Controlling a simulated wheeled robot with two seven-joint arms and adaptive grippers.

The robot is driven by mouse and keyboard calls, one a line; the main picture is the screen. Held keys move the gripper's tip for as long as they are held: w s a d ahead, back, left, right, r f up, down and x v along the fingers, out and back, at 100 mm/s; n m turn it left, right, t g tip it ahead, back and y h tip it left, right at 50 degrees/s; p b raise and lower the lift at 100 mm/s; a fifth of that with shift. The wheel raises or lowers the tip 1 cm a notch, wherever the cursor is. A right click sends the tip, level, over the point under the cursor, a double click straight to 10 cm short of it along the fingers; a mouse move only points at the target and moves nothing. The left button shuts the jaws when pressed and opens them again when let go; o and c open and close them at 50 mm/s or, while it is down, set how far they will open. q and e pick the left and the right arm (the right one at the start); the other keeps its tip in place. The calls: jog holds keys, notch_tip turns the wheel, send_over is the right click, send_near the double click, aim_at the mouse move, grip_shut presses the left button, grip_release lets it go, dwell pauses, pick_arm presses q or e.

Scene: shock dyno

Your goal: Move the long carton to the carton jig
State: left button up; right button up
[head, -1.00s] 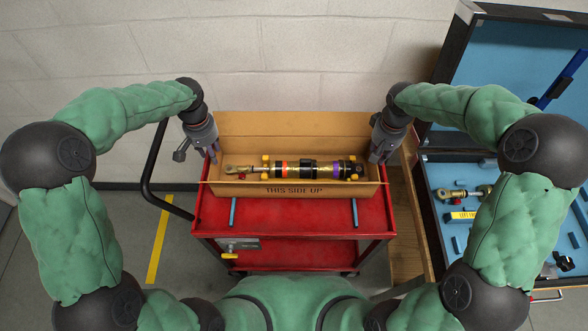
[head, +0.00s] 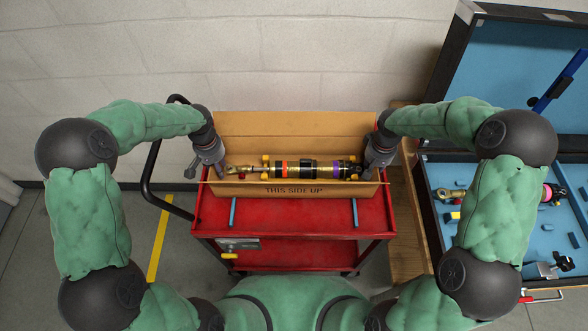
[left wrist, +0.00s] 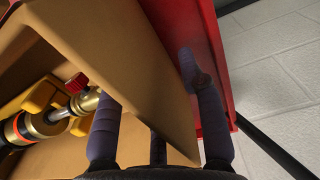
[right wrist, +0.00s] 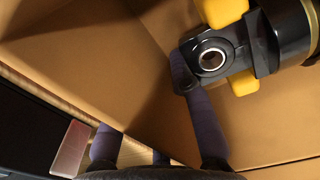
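The long carton (head: 294,189) is an open brown box marked "THIS SIDE UP", resting on the red cart with its back flap raised. A gold shock absorber (head: 290,168) with orange and purple rings lies in it on yellow supports. My left gripper (head: 213,170) is at the carton's left end; in the left wrist view its fingers (left wrist: 155,110) are apart, on either side of the end wall. My right gripper (head: 372,172) is at the right end; in the right wrist view its fingers (right wrist: 148,118) also stand apart around the wall. I cannot pick out the carton jig.
The red cart (head: 290,215) has two blue strips on its top and a black handle at left. A wooden surface (head: 408,225) and an open blue-lined case (head: 475,172) with another shock stand at right. A block wall is close behind.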

pick_arm(q)
jog(key=c, duration=0.5)
pick_arm(e)
grip_shut()
pick_arm(q)
grip_shut()
jog(key=shift+w+r, duration=0.1)
jog(key=shift+r, duration=0.1)
pick_arm(e)
jog(key=shift+w+r, duration=0.1)
jog(key=shift+r, duration=0.05)
pick_arm(q)
jog(key=shift+r, duration=0.1)
pick_arm(e)
jog(key=shift+r, duration=0.15)
